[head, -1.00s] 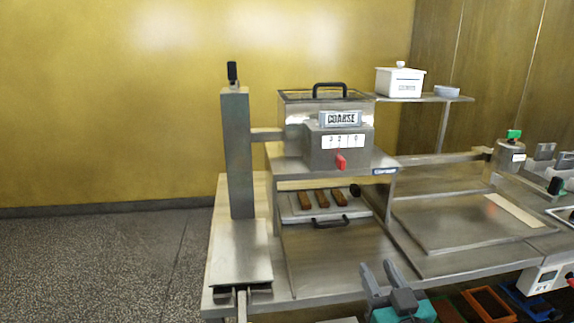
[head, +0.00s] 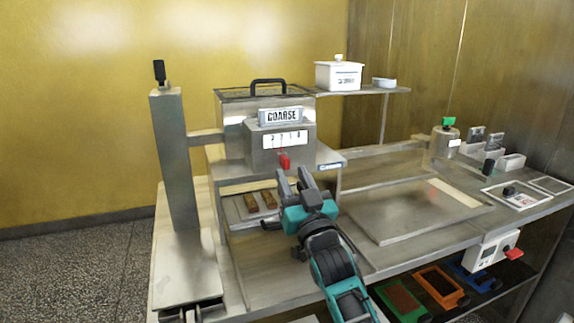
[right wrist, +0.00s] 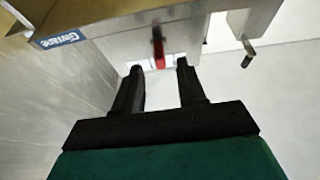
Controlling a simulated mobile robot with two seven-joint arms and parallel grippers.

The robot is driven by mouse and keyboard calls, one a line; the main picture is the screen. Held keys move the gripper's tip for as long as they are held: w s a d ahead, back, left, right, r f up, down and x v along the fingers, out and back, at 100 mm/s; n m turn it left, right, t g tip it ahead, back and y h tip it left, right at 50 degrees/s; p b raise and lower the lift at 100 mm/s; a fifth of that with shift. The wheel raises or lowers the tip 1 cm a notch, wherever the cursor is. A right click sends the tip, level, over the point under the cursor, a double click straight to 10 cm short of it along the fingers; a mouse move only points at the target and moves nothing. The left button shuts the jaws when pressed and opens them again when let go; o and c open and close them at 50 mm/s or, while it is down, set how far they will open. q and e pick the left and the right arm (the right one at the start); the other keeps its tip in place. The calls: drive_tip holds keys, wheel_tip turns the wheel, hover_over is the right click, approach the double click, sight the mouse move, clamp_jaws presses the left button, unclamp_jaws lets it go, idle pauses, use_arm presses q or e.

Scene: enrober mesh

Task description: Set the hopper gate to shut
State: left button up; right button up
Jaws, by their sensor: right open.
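The steel hopper (head: 237,132) stands on the raised frame and bears a COARSE plate (head: 281,115). Under the plate is a white numbered scale (head: 297,137) on a grey box. The red gate lever (head: 284,160) hangs below the scale near its middle; the digits are too blurred to read surely. My right gripper (head: 293,175) is open and empty, just below and in front of the lever. In the right wrist view the red lever (right wrist: 159,52) lies ahead, between the lines of the two fingers (right wrist: 158,75), apart from both. My left gripper does not show.
A tray with brown bars (head: 250,201) lies under the hopper, partly behind my right gripper. A steel post (head: 175,150) stands left. A flat steel plate (head: 410,213) lies right of my arm. A white lidded pot (head: 338,77) sits on the back shelf.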

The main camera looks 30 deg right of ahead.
sight(288, 167)
drive_tip(key=shift+x, duration=1.95)
clamp_jaws()
